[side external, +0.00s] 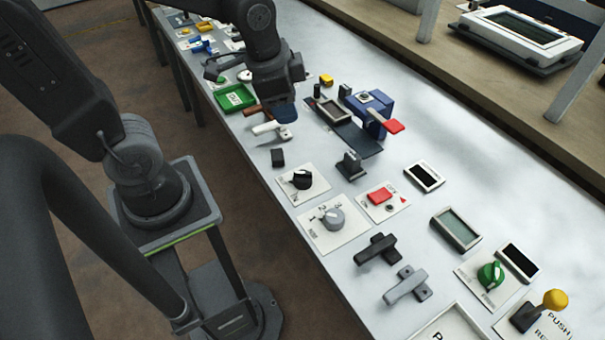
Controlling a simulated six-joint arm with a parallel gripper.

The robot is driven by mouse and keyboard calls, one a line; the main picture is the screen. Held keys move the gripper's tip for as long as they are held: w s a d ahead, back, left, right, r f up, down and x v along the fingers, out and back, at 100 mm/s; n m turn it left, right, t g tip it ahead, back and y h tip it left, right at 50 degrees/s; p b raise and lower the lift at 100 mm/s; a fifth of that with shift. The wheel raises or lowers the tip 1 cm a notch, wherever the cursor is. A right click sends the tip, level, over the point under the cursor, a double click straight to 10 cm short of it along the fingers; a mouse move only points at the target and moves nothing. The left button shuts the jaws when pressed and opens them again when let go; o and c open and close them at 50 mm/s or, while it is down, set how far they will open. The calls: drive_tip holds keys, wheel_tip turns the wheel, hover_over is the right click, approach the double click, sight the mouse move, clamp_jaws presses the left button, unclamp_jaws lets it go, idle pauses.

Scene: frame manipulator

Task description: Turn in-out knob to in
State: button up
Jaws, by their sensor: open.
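Which control is the in-out knob cannot be read for sure, as the plate labels are too small. A black knob (302,180) on a white plate stands near the front edge of the bench. A grey knob (333,218) on a numbered plate is just below it, and a green knob (490,274) on a white plate is at the lower right. My gripper (286,112) is over the bench beyond the black knob, close to a brown handle and a white handle (269,129). It is open; its fingertips are mostly hidden by my wrist. It is apart from all three knobs.
A green tray (235,98) is left of my gripper, and a blue device with a red lever (393,126) is to its right.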

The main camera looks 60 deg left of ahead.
sight(303, 173)
drive_tip(key=o, duration=0.5)
drive_tip(key=w+f+m+g, duration=0.1)
drive_tip(key=f+m, duration=0.1)
drive_tip(key=f, duration=0.1)
drive_tip(key=w+f+m+g, duration=0.1)
drive_tip(key=f+m, duration=0.1)
drive_tip(key=f, duration=0.1)
drive_tip(key=w+a+f+m, duration=0.1)
drive_tip(key=f+m, duration=0.1)
drive_tip(key=f, duration=0.1)
drive_tip(key=shift+w+f+g, duration=0.35)
drive_tip(key=shift+w+g, duration=0.05)
drive_tip(key=f, duration=1.3)
drive_tip(key=shift+w+a+f, duration=0.1)
drive_tip(key=shift+w+f, duration=0.15)
drive_tip(key=shift+f, duration=0.05)
drive_tip(key=shift+c, duration=0.4)
drive_tip(key=c, duration=0.9)
